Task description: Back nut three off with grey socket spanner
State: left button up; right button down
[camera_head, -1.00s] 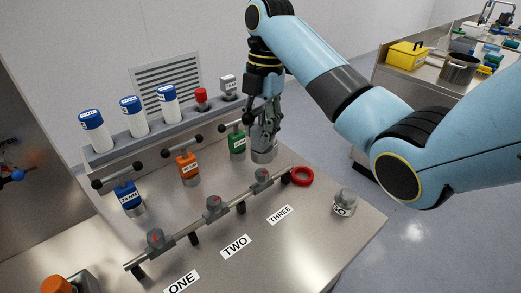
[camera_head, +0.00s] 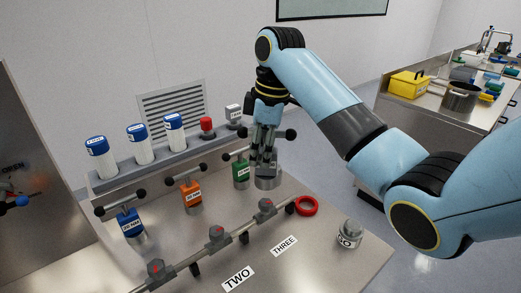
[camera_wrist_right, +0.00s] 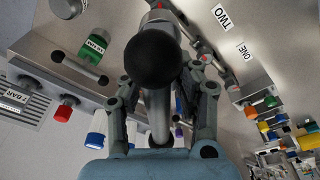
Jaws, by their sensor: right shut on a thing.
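The grey socket spanner (camera_head: 268,169) stands upright at the right end of the spanner row, its lower end at a round grey base. My right gripper (camera_head: 265,148) is above it, shut on its crossbar; a black ball end sticks out right of the fingers. In the right wrist view the spanner's black ball (camera_wrist_right: 153,60) is close to the camera, its grey bar between the finger linkages; the fingertips are hidden there. Nut three (camera_head: 266,206) sits on the grey rail (camera_head: 243,226), by the THREE label, apart from the spanner. My left gripper is out of view.
Green (camera_head: 241,173), orange (camera_head: 191,195) and blue (camera_head: 131,223) T-handled spanners stand left of the grey one. A red ring (camera_head: 306,205) lies by the rail's right end. A labelled grey cylinder (camera_head: 349,234) stands at the right. White blue-capped bottles (camera_head: 139,143) stand behind.

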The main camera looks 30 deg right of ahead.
aim_at(261, 179)
jog(key=shift+f, duration=0.1)
jog(key=shift+f+b, duration=0.85)
jog(key=shift+f, duration=3.05)
jog(key=shift+n+p, duration=0.7)
jog(key=shift+p, duration=0.05)
jog(key=shift+n, duration=0.4)
jog(key=n, duration=0.2)
jog(key=shift+s+a+n+y, duration=0.1)
jog(key=shift+s+n+y, duration=0.05)
jog(key=shift+n+y, duration=0.2)
jog(key=n, duration=0.3)
jog(key=n+g, duration=0.1)
jog(key=shift+s+n, duration=0.25)
jog(key=shift+r, duration=3.5)
